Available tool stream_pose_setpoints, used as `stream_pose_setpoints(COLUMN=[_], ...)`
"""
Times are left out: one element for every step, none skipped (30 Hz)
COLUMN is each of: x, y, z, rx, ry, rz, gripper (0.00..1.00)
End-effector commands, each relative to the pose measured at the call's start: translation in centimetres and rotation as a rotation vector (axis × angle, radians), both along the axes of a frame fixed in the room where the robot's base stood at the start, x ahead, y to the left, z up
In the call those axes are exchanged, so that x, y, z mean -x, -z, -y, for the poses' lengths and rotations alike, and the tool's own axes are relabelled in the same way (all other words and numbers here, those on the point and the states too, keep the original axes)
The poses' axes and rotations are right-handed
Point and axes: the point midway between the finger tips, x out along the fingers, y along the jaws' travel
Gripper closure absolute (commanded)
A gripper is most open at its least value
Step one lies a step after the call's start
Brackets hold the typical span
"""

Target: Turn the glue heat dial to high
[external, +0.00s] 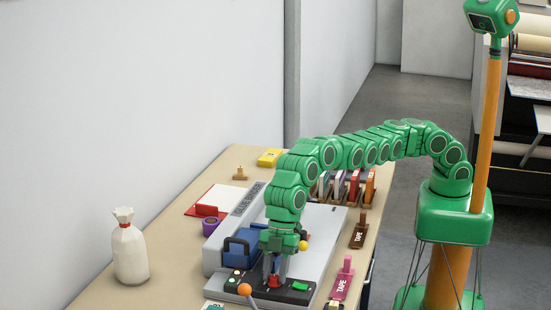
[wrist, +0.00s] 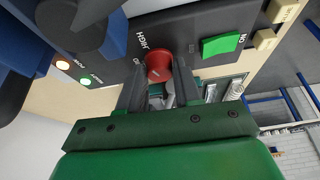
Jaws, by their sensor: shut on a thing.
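The red glue heat dial (wrist: 158,66) is on the dark control panel of the grey machine, with the printed word HIGH beside it in the wrist view. In the external view the red dial (external: 274,281) shows low between my fingers. My gripper (wrist: 159,82) is shut on the dial, one dark finger on each side. My gripper also shows in the external view (external: 275,277), pointing down at the panel. The dial's pointer is not clear, so I cannot tell its exact setting.
A green switch (wrist: 220,45) marked ON sits beside the dial. Lit buttons (wrist: 64,65) and a blue clamp (external: 241,247) are on the other side. An orange-knobbed lever (external: 245,289) rises close to my gripper. A white bag (external: 130,254) stands at left.

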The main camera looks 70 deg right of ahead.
Motion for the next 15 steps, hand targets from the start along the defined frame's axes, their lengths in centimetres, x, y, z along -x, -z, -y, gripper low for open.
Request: stream_pose_setpoints(x=[-0.02, -0.02, -0.01, -0.02, -0.02, -0.02, -0.02, -0.02, -0.02, -0.02, -0.02, -0.02, -0.01, -0.01, -0.01], y=[-0.1, -0.1, -0.1, -0.1, -0.09, -0.1, -0.09, -0.1, -0.08, -0.08, -0.07, -0.05, -0.05, -0.04, -0.04], z=[-0.03, -0.02, -0.02, -0.03, -0.03, -0.02, -0.03, -0.02, -0.02, -0.02, -0.02, -0.01, -0.01, -0.01, -0.01], rx=[-0.002, -0.002, -0.002, -0.002, -0.002, -0.002, -0.002, -0.002, -0.001, -0.001, -0.001, -0.001, -0.001, -0.001, -0.001], ry=[0.0, 0.0, 0.0, -0.001, 0.0, -0.001, -0.001, -0.001, -0.001, -0.001, -0.001, -0.001, -0.001, -0.001, -0.001], rz=[0.001, 0.001, 0.001, 0.001, 0.001, 0.001, 0.001, 0.001, 0.0, 0.0, 0.0, 0.0, 0.0, 0.0, 0.0], gripper=[0.97, 0.97, 0.97, 0.97, 0.97, 0.97, 0.65, 0.6, 0.54, 0.5, 0.45, 0.44, 0.44, 0.44, 0.44])
